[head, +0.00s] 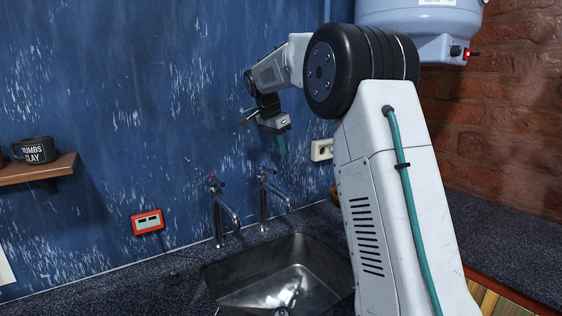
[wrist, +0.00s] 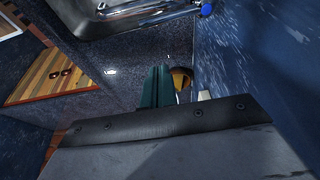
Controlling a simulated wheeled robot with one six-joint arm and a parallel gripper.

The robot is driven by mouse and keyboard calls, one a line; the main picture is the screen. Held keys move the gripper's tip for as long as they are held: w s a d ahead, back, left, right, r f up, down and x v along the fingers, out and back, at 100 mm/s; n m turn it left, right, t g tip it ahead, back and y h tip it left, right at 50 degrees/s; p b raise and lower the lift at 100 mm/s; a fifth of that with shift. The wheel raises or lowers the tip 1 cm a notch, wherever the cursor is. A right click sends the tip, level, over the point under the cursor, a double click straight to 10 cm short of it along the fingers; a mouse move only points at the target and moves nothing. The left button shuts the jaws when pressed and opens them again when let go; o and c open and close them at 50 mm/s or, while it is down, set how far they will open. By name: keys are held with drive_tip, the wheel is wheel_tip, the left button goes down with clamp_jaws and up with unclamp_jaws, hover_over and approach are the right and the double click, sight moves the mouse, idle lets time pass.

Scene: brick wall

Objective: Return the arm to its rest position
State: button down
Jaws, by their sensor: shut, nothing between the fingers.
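My gripper (head: 281,142) shows in the head view above and behind the sink, near the blue wall. Its teal fingers point downward and are shut with nothing between them. In the wrist view the teal fingers (wrist: 157,87) lie side by side, over the dark countertop. My arm reaches from the right of the head view up and across to the left. The gripper is apart from the taps and the counter.
Two taps (head: 221,212) stand behind the metal sink (head: 270,285). A red-framed socket (head: 147,222) and a pale socket (head: 322,150) are on the wall. A shelf (head: 40,170) at left holds a dark mug (head: 33,150). A grey-blue tank (head: 425,18) hangs upper right.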

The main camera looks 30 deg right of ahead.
drive_tip(key=shift+v, duration=1.6)
drive_tip(key=s+a+f+n+y, duration=0.1)
drive_tip(key=s+a+f+n, duration=0.3)
drive_tip(key=s, duration=1)
drive_tip(key=s+a+f+n+y, duration=0.1)
drive_tip(key=s+a+f+n, duration=0.3)
drive_tip(key=s, duration=1)
drive_tip(key=s+a+f+n+t+y, duration=0.1)
drive_tip(key=s+a+f+n, duration=0.3)
drive_tip(key=s+a+n, duration=0.5)
drive_tip(key=s+a, duration=0.3)
drive_tip(key=s, duration=0.3)
drive_tip(key=shift+f+n+y, duration=0.3)
drive_tip(key=shift+f, duration=0.05)
